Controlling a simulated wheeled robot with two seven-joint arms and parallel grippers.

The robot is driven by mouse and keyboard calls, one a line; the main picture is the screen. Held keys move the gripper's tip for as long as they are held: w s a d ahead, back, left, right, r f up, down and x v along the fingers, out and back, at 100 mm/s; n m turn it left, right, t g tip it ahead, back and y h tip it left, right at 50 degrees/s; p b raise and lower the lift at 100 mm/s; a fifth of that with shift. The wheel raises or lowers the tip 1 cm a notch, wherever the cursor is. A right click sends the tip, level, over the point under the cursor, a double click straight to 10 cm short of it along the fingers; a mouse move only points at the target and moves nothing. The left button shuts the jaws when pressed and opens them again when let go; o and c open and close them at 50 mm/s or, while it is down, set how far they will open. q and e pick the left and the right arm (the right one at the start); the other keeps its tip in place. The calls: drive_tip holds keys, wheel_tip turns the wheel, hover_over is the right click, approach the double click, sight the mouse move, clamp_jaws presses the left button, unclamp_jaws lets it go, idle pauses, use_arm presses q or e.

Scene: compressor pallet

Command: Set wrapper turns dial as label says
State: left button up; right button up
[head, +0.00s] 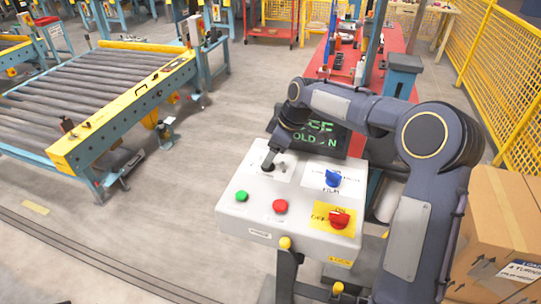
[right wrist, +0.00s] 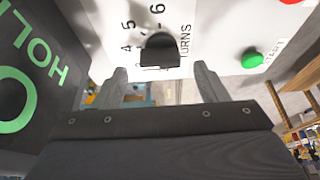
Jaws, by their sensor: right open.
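The turns dial is a black knob (right wrist: 158,48) on the white top of the control box. In the right wrist view, the digits 4, 5 and 6 and the word TURNS show around it. Its pointer setting cannot be made out. My right gripper (right wrist: 161,74) is open, its two fingers apart on either side of the knob in the picture; I cannot tell if they touch it. In the head view my right gripper (head: 269,160) points down at the dial on the box's far left part and mostly hides it. My left gripper is not in view.
The control box (head: 258,216) also bears a green button (head: 241,196), a red button (head: 280,206), a blue knob (head: 333,178) and a red knob (head: 339,217) on yellow. A dark screen (head: 335,139) with green text stands just behind. A cardboard box (head: 500,235) is at right.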

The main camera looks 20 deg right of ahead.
drive_tip(key=shift+v, duration=2.75)
drive_tip(key=shift+s, duration=0.1)
drive_tip(key=s+d+r+m+t, duration=0.1)
drive_tip(key=s+r+m, duration=0.15)
drive_tip(key=s, duration=0.75)
drive_tip(key=s+d+r+m+t, duration=0.15)
drive_tip(key=s+m, duration=0.25)
drive_tip(key=s, duration=0.6)
drive_tip(key=s+a+f+m, duration=0.2)
drive_tip(key=s+f+m, duration=0.4)
drive_tip(key=s, duration=0.8)
wheel_tip(320, 180, down, 2)
drive_tip(key=shift+t, duration=0.35)
